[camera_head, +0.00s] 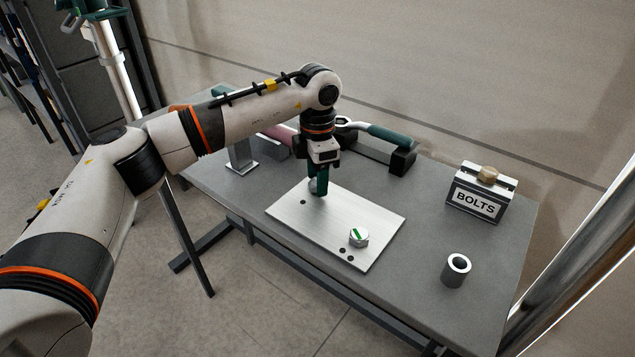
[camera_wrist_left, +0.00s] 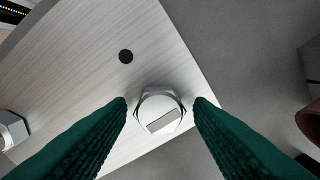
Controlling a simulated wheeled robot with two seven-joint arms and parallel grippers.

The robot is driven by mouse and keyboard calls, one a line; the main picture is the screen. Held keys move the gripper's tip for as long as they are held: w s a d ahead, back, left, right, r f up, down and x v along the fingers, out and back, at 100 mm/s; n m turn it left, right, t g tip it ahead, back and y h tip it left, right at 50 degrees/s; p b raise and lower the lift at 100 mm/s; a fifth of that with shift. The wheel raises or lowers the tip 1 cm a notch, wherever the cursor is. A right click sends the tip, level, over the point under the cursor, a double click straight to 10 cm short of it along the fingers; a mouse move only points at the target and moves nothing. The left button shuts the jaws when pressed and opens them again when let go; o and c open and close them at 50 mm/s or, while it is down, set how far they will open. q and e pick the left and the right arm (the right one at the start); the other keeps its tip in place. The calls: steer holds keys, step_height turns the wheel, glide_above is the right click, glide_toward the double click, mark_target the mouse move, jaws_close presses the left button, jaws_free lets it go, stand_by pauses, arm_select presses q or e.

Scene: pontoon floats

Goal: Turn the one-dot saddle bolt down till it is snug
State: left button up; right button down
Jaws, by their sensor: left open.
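A pale metal saddle plate (camera_head: 285,213) lies on the grey table. The one-dot bolt (camera_wrist_left: 160,112) is a silver hex head with a pale bar on top; one black dot (camera_wrist_left: 126,56) is on the plate near it. My left gripper (camera_head: 318,190) points down over this bolt, fingers open, one each side of the head in the left wrist view (camera_wrist_left: 160,104), with small gaps showing. In the head view the fingers mostly hide this bolt. Another hex bolt (camera_head: 358,237) with a green bar stands near two dots; part of a hex head (camera_wrist_left: 12,128) shows at the wrist view's left edge. My right gripper is not in view.
A green-handled wrench (camera_head: 388,135) lies on a dark rest at the back. A box labelled BOLTS (camera_head: 475,205) with a brass-coloured hex piece on top stands at the right. A grey hollow cylinder (camera_head: 455,273) stands in front of it. The table between plate and box is clear.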

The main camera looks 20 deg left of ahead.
arm_select(q)
steer(key=n, duration=1.2)
steer(key=shift+n, duration=0.4)
steer(key=n, duration=0.3)
steer(key=shift+p, duration=0.3)
steer(key=n, duration=0.3)
steer(key=n+p, duration=0.1)
steer(key=n, duration=0.3)
steer(key=shift+n, duration=0.4)
steer(key=n, duration=0.4)
steer(key=shift+r+n+p, duration=0.1)
steer(key=shift+n+p, duration=0.3)
steer(key=shift+n, duration=1.2)
